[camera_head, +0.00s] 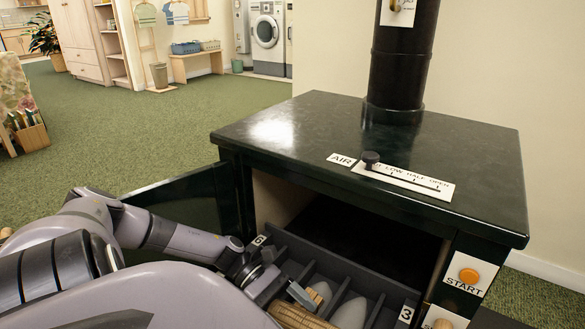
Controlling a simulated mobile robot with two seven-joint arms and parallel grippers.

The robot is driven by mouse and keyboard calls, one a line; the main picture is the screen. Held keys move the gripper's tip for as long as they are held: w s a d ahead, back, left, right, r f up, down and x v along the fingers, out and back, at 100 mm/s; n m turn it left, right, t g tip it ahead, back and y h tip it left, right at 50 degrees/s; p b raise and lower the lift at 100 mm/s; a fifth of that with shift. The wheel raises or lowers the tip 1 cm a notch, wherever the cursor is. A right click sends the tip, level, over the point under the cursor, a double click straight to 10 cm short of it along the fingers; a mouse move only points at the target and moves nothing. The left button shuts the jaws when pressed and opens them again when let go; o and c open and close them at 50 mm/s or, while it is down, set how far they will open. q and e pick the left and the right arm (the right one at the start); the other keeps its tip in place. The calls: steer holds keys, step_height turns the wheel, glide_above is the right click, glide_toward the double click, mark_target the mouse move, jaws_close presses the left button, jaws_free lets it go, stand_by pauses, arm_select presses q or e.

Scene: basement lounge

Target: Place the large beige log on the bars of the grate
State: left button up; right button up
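A dark stove stands at right with its front opening showing the grate (290,248), a dark grey frame with bars and slots. Rounded grey shapes sit in the slots. A beige log (298,318) shows at the bottom edge, at the front of the grate, partly cut off by the frame. A small tan piece (321,291) shows just above it, by the fingers. My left gripper (287,289) reaches in from the left, close to the log and over the left part of the grate. Its grip is unclear. My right gripper is not in view.
The stove top (290,130) carries a black flue pipe (402,65) and an air slider (371,160). The dark stove door (180,200) stands open to the left, behind my arm. A START button (469,276) is at right of the opening.

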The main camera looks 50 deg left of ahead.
arm_select(q)
steer(key=shift+r, duration=0.1)
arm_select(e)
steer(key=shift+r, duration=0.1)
arm_select(q)
steer(key=shift+a+r+p, duration=0.2)
steer(key=shift+p, duration=0.1)
steer(key=p+v, duration=0.1)
steer(key=v, duration=0.6)
steer(key=shift+p, duration=0.35)
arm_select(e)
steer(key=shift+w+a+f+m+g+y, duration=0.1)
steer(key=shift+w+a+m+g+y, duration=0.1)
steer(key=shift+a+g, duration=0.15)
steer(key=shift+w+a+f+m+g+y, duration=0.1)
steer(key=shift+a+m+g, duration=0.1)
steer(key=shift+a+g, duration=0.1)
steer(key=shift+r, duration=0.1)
